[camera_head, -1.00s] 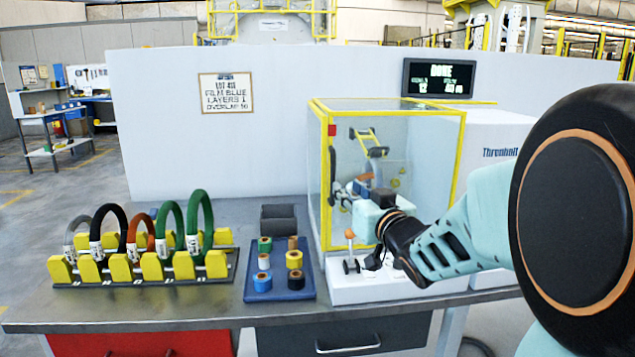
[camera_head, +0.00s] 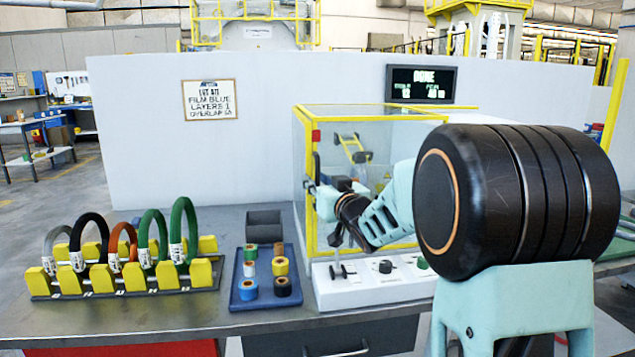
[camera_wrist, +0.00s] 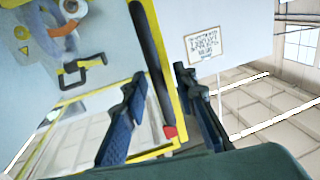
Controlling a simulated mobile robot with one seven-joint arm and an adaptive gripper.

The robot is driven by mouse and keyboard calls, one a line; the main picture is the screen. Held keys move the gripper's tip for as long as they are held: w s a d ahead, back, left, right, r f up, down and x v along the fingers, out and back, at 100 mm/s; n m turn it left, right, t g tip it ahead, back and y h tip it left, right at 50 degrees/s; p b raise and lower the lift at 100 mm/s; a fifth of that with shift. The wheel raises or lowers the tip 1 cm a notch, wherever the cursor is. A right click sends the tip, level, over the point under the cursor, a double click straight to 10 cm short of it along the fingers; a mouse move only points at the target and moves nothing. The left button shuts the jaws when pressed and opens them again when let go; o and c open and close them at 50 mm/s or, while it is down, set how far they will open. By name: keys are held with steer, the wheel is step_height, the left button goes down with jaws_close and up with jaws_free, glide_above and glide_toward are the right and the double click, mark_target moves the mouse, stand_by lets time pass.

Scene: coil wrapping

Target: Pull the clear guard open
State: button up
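The clear guard (camera_head: 412,135) is a see-through box with a yellow frame on the white wrapping machine, and it looks closed. Its black upright handle (camera_head: 316,163) is at the left front post. It also shows in the wrist view as a long dark bar (camera_wrist: 148,45). My gripper (camera_head: 312,187) is at this handle, reaching in from the right. In the wrist view my gripper (camera_wrist: 159,76) is open, one finger on each side of the bar's lower part. A gap shows between the bar and the right finger. Contact on the left side is unclear.
The machine's white control base (camera_head: 350,292) with knobs lies below my gripper. A blue tray (camera_head: 240,300) of tape rolls and a yellow rack (camera_head: 130,282) of coils stand to the left. A dark open bin (camera_head: 262,222) is behind the tray. Bare bench lies between.

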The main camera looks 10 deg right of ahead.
steer(key=shift+c, duration=0.6)
jaws_close()
steer(key=shift+d, duration=0.15)
